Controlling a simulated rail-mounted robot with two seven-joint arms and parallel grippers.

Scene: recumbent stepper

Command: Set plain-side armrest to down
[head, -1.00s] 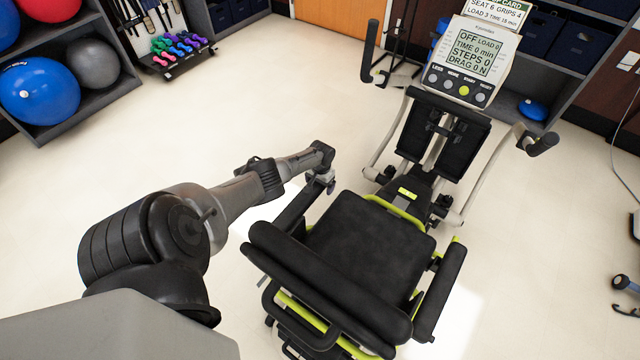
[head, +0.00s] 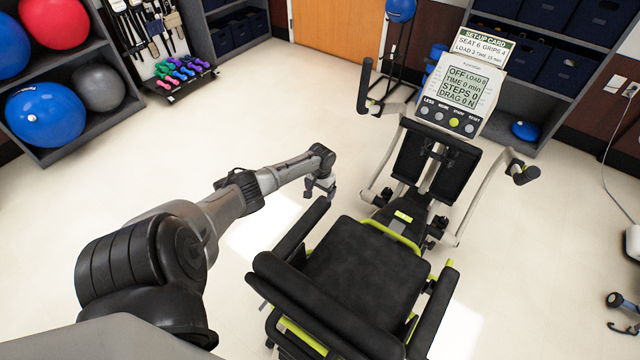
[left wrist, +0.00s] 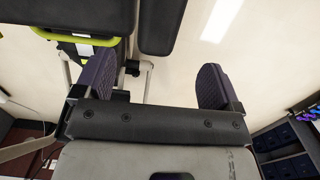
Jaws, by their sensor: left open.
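The stepper's black seat (head: 365,265) has a long black armrest on each side. The left-hand armrest (head: 298,230) shows no green; it extends forward from beside the backrest (head: 325,305). The right-hand armrest (head: 433,312) has lime green at its front end. I cannot tell how high either sits. My left gripper (head: 320,192) is open and empty, close to the front end of the left-hand armrest; contact is not clear. In the left wrist view its two dark fingers (left wrist: 155,86) stand wide apart, with a black pad (left wrist: 160,25) beyond them. My right gripper is not in view.
The console (head: 465,88) and a left handlebar (head: 368,85) rise ahead of the seat. A right handlebar (head: 520,172) is opposite. A rack of dumbbells (head: 180,75) and a ball shelf (head: 75,135) stand at the back left. The floor left of the seat is clear.

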